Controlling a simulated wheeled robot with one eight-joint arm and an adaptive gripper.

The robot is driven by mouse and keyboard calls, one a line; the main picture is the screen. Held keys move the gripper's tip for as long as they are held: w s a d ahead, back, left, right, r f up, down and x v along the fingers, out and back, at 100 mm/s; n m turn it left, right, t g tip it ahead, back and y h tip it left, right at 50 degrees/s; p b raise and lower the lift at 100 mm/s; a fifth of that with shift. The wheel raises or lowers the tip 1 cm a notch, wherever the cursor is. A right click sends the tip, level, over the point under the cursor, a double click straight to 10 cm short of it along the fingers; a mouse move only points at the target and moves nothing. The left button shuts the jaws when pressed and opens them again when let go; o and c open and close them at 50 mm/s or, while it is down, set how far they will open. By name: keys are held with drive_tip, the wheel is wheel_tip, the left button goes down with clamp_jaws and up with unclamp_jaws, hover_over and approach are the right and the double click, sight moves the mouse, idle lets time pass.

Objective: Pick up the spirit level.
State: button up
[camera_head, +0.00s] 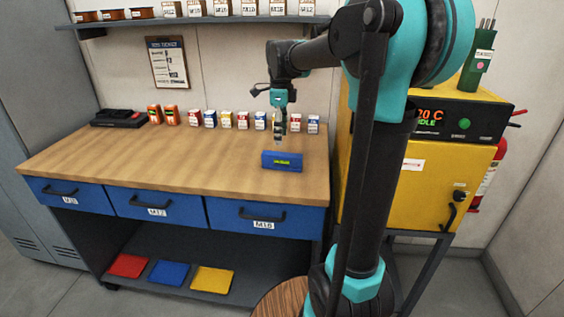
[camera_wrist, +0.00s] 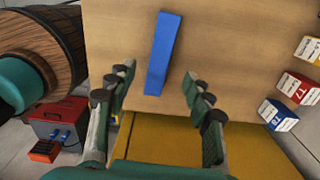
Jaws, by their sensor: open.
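The blue spirit level (camera_head: 282,161) stands on the wooden workbench (camera_head: 170,160) near its right end, with a yellow-green vial strip on its front face. In the wrist view the level (camera_wrist: 164,52) shows as a plain blue bar, slightly tilted. My gripper (camera_head: 280,136) points down above the bench, over or just behind the level. In the wrist view my gripper (camera_wrist: 158,80) has its two fingers spread wide and empty, with the level's near end between and beyond the fingertips. The exact height above the level is hard to tell.
A row of small labelled boxes (camera_head: 243,120) stands along the bench's back, close to my gripper. Orange cans (camera_head: 155,114) and a black tray (camera_head: 118,118) are farther left. A yellow oven (camera_head: 415,190) stands right of the bench. The bench's front middle is clear.

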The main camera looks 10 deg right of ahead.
sight(282, 154)
drive_tip(key=shift+s+d+f, duration=0.1)
drive_tip(key=shift+f, duration=2.1)
drive_tip(key=shift+d+f, duration=0.1)
drive_tip(key=shift+f, duration=2.05)
clamp_jaws()
